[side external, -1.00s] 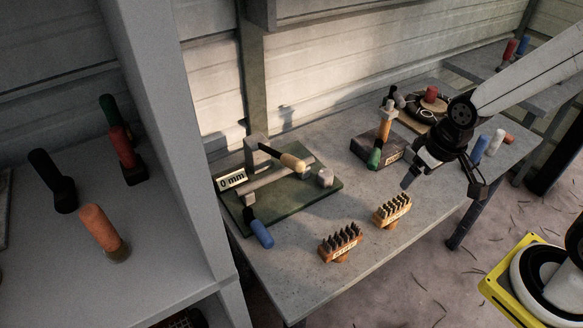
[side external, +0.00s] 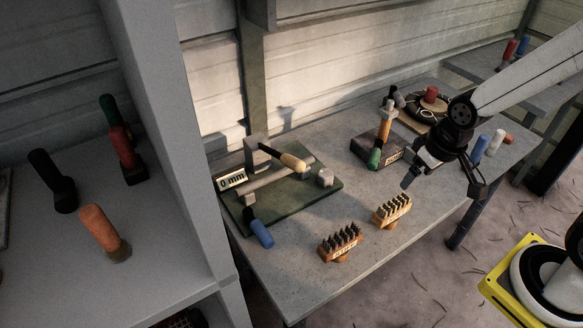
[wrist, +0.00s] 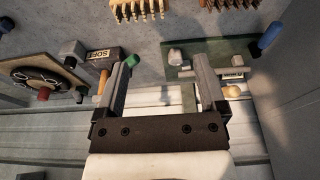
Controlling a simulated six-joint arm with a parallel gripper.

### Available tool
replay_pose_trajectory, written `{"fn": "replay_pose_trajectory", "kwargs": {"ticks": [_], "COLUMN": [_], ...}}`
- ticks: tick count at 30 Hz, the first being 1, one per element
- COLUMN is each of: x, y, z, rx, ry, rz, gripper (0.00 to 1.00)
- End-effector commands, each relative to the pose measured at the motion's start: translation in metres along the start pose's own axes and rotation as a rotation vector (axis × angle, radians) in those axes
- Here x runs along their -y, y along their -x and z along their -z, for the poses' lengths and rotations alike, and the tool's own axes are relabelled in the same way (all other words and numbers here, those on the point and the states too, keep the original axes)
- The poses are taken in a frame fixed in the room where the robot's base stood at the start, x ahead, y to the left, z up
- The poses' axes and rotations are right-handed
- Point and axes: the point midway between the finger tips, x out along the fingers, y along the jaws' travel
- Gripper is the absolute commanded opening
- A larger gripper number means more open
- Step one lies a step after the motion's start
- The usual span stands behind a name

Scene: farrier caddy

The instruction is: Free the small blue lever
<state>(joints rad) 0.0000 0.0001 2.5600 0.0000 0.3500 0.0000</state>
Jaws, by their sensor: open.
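The small blue lever (side external: 262,233) sits at the front left corner of a green plate (side external: 318,196) on the bench, its blue grip leaning over the plate's edge. It also shows at the upper right of the wrist view (wrist: 269,37). The plate carries a grey bar fixture, a tan-handled lever (side external: 292,162) and a sign reading "0 mm" (side external: 231,180). My gripper (side external: 443,182) is open and empty above the right part of the bench, well away from the blue lever. In the wrist view my gripper's fingers (wrist: 163,60) stand wide apart with nothing between them.
Two wooden blocks with dark pegs (side external: 340,243) and light pegs (side external: 392,210) stand near the front edge. A grey shelf (side external: 160,262) with several handles stands at left, close to the green plate.

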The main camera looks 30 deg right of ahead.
Motion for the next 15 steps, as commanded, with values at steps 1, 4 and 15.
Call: {"fn": "replay_pose_trajectory", "kwargs": {"ticks": [1,4,15], "x": [0.0,0.001,0.03], "y": [0.0,0.0,-0.016], "z": [0.0,0.001,0.043], "rx": [0.0,0.0,0.033], "ry": [0.0,0.0,-0.005], "rz": [0.0,0.001,0.036], "gripper": [0.81,0.79,0.79]}}
